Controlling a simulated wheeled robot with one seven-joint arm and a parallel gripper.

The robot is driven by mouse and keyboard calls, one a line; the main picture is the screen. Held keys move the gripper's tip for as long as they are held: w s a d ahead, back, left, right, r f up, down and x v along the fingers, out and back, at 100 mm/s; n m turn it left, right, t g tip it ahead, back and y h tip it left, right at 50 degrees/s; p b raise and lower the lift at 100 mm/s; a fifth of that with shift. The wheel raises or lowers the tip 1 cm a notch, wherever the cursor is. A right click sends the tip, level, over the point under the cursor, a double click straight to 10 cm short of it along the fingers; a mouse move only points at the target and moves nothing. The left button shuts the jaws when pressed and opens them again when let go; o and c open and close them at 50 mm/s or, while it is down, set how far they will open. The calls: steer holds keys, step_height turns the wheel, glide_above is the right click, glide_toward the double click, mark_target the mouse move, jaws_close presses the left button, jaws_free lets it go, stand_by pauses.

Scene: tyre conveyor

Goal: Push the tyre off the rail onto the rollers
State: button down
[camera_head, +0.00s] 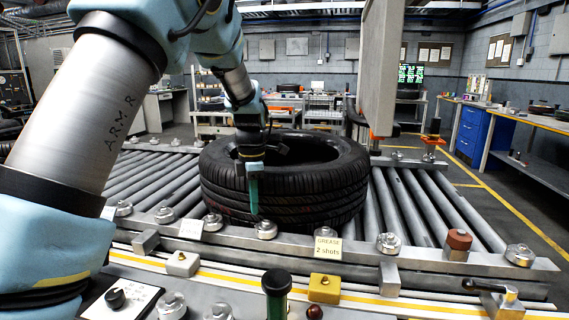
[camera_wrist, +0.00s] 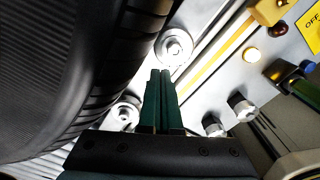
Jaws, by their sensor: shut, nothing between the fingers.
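The black tyre (camera_head: 300,185) lies flat on its side at the near edge of the conveyor, over the rollers (camera_head: 400,205) and close to the front rail (camera_head: 345,250). My gripper (camera_head: 254,195) hangs pointing down at the tyre's near side, in front of its tread. In the wrist view the green fingers of my gripper (camera_wrist: 160,85) are together with nothing between them. The tyre's dark tread (camera_wrist: 95,80) fills the left of that view, beside the fingers. I cannot tell whether the fingers touch the tyre. The tyre's underside is hidden.
Round metal knobs (camera_head: 389,243) line the front rail, with a "GREASE 2 shots" tag (camera_head: 327,247). A green-handled lever (camera_head: 276,290) rises at the front. Bare rollers lie left and right of the tyre.

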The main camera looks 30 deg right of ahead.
steer(key=shift+w+d+p, duration=1.2)
steer(key=shift+w+d, duration=0.15)
steer(key=shift+w, duration=0.1)
steer(key=shift+s+a, duration=0.85)
steer(key=shift+s, duration=0.1)
step_height(320, 180, up, 13)
steer(key=p, duration=1.1)
